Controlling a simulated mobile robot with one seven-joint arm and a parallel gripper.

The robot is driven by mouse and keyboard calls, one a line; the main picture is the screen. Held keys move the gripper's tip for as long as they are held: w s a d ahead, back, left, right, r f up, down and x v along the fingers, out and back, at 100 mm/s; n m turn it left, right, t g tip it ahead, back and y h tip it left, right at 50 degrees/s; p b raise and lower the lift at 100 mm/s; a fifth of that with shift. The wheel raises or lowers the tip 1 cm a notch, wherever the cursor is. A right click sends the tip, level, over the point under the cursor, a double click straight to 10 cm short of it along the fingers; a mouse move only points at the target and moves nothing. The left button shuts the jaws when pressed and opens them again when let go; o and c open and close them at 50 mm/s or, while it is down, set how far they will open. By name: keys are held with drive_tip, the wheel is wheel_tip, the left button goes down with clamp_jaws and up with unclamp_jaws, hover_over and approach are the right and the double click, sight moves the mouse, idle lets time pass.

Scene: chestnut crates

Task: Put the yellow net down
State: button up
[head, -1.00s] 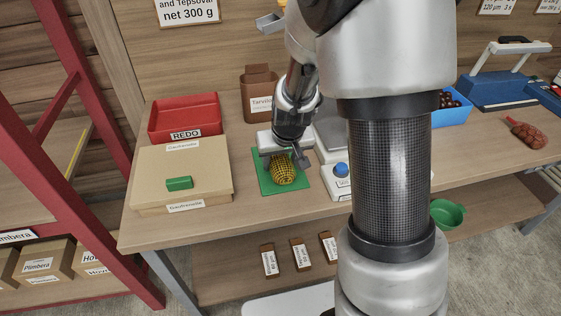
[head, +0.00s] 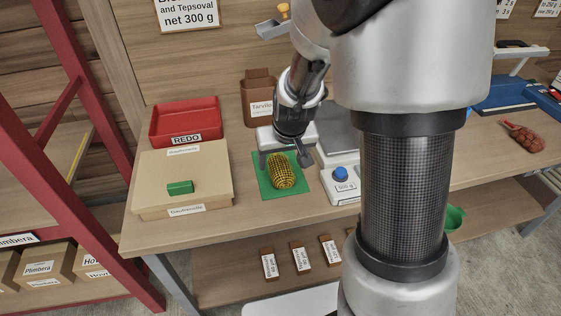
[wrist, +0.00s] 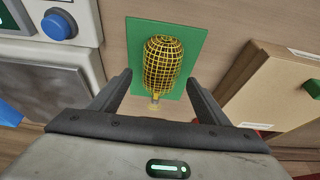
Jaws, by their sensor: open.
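The yellow net (head: 282,170), filled with dark round things, lies on the green mat (head: 267,187) on the bench. My gripper (head: 283,158) is open just above and behind it in the head view. In the wrist view, the yellow net (wrist: 163,65) lies on the green mat (wrist: 194,48), with its narrow tied end toward me. The fingers of my gripper (wrist: 158,88) stand apart on either side of that tied end, with a gap on both sides and nothing held.
A beige lidded box (head: 215,178) with a green handle stands left of the mat. A red REDO tray (head: 160,127) is behind it. A scale with a blue button (head: 340,173) stands close on the right. A brown Tarvilo bag (head: 257,88) stands at the back.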

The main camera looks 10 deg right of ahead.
drive_tip(key=p+v, duration=0.1)
drive_tip(key=v, duration=0.6)
drive_tip(key=shift+s+r+p, duration=0.1)
drive_tip(key=shift+r+p, duration=0.2)
drive_tip(key=shift+r, duration=0.1)
drive_tip(key=s+r+t, duration=0.1)
drive_tip(key=s+r, duration=1.3)
drive_tip(key=s, duration=0.4)
drive_tip(key=shift+s, duration=0.3)
wheel_tip(320, 180, up, 10)
drive_tip(key=p, duration=1)
drive_tip(key=shift+r, duration=0.1)
